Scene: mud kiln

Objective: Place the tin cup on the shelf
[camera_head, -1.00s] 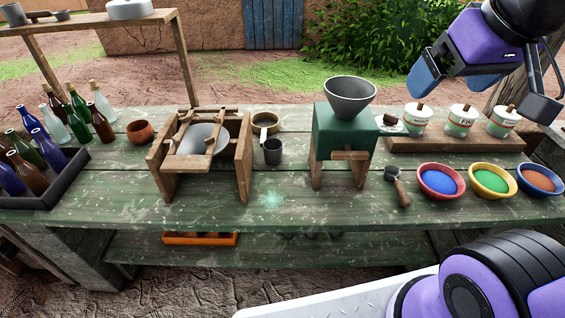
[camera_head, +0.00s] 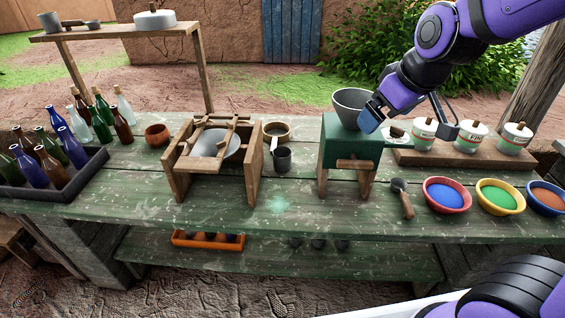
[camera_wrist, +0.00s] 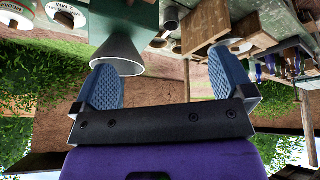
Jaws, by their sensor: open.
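A small dark grey metal cup (camera_head: 282,158), which looks like the tin cup, stands on the green plank table (camera_head: 290,222), just right of the wooden sieve frame. My gripper (camera_head: 408,122) is open and empty above the table, right of the cup and close to the grey funnel (camera_head: 350,104). In the wrist view its two blue fingers (camera_wrist: 168,80) are spread apart with nothing between them. A raised wooden shelf (camera_head: 120,31) stands at the back left. It holds a grey cup (camera_head: 50,21), a dark ladle-like tool and a white lidded pot (camera_head: 155,20).
The green funnel stand (camera_head: 345,155) stands between cup and gripper. A wooden frame with a pan (camera_head: 214,143) is left of the cup. Bottles crowd the left, and colour bowls (camera_head: 446,193) and labelled jars (camera_head: 470,136) the right. A lower shelf (camera_head: 380,262) runs under the table.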

